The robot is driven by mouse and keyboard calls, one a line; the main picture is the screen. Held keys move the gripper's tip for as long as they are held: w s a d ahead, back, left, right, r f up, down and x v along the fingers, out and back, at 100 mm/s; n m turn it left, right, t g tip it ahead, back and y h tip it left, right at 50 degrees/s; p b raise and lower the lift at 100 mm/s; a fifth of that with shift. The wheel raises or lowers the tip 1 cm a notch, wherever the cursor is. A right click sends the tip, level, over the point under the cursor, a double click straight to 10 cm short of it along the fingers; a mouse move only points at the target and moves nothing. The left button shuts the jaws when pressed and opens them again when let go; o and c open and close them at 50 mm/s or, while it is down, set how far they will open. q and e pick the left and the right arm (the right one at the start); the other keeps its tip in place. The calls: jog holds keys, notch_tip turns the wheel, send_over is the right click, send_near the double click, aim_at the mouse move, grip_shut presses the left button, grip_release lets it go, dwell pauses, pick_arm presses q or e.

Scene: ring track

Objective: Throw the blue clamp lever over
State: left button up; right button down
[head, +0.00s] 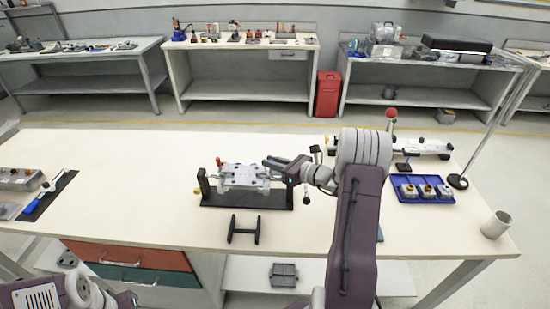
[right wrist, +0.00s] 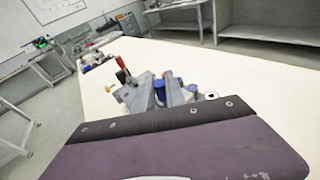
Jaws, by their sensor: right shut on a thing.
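The clamp fixture (head: 245,176), a pale metal block on a black base, stands at the middle of the workbench. A red-tipped lever (head: 219,162) stands up at its left end and also shows in the right wrist view (right wrist: 121,62). My right gripper (head: 272,163) reaches in from the right to the fixture's right end. In the right wrist view, its grey fingers (right wrist: 160,92) are shut on the blue clamp lever (right wrist: 159,87), mostly hidden between them. My left arm shows at the bottom left; its gripper's fingers are not clear.
A black H-shaped stand (head: 243,229) lies in front of the fixture. A black mat (head: 50,194) with a blue-handled tool lies far left.

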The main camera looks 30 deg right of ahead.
jog(key=shift+w+a+n+g+h, duration=0.2)
jog(key=shift+a+n+g+h, duration=0.1)
jog(key=shift+g+h, duration=0.25)
jog(key=c, duration=1.4)
grip_release()
jog(key=v, duration=0.9)
